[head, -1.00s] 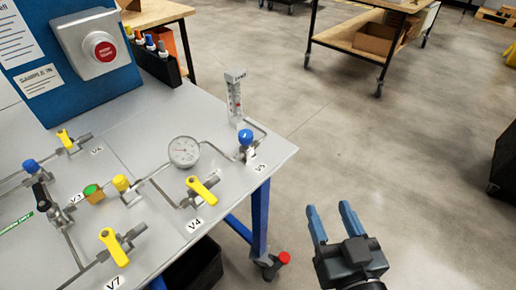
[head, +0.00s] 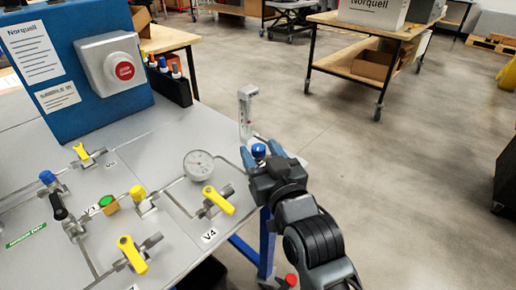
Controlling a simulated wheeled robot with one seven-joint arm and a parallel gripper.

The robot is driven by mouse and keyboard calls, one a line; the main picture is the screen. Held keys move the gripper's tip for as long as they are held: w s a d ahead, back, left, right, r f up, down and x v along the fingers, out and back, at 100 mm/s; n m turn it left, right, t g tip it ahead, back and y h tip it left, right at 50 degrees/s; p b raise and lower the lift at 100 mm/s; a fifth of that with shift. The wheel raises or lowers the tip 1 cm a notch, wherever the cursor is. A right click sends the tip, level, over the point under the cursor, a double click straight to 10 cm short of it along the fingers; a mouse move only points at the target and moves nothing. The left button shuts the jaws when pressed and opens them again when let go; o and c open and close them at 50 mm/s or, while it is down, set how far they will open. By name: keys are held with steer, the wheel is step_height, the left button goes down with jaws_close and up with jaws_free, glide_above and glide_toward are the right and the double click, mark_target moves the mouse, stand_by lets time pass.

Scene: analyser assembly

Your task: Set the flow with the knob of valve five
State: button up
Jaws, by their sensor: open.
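The blue knob (head: 258,151) of the valve at the table's right edge shows just beyond my gripper. Its V5 label shows only in the earlier frame and is now hidden behind my gripper. My gripper (head: 262,157) is open, with its blue fingers pointing away from me, one to each side of the knob in the picture. I cannot tell whether they touch it. The valve body below the knob is mostly hidden by my gripper. The clear flow tube (head: 246,113) with its scale stands upright just behind the knob.
A round gauge (head: 199,165) and the yellow V4 lever (head: 218,200) lie left of my gripper. A blue panel with a red button (head: 124,70) stands at the back left. Open floor (head: 420,180) lies right of the table, with a wooden cart (head: 360,60) behind.

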steer(key=shift+x, duration=0.85)
steer(key=shift+c, duration=0.3)
